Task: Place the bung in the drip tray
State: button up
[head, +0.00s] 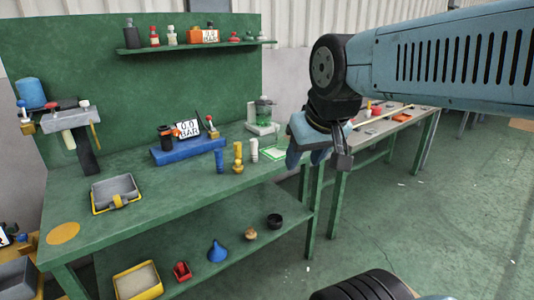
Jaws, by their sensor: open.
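My gripper (318,158) hangs in the air at the right end of the green bench, fingers down. It is open, with nothing seen between its fingers. A small tan stopper-like piece (251,233), possibly the bung, stands on the lower shelf. I cannot tell for sure which piece is the bung. The gripper is well right of the tray and above the tan piece.
A yellow-rimmed bin (137,280), a red piece (182,271), a blue funnel (217,252) and a black cup (274,220) are on the lower shelf. A blue block (187,150) and yellow fittings (238,157) stand on the bench top. The floor at right is open.

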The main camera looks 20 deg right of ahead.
aim_at(116, 192)
jog(key=z, duration=1.15)
jog(key=k, duration=0.7)
jog(key=u, duration=0.6)
jog(key=i, duration=1)
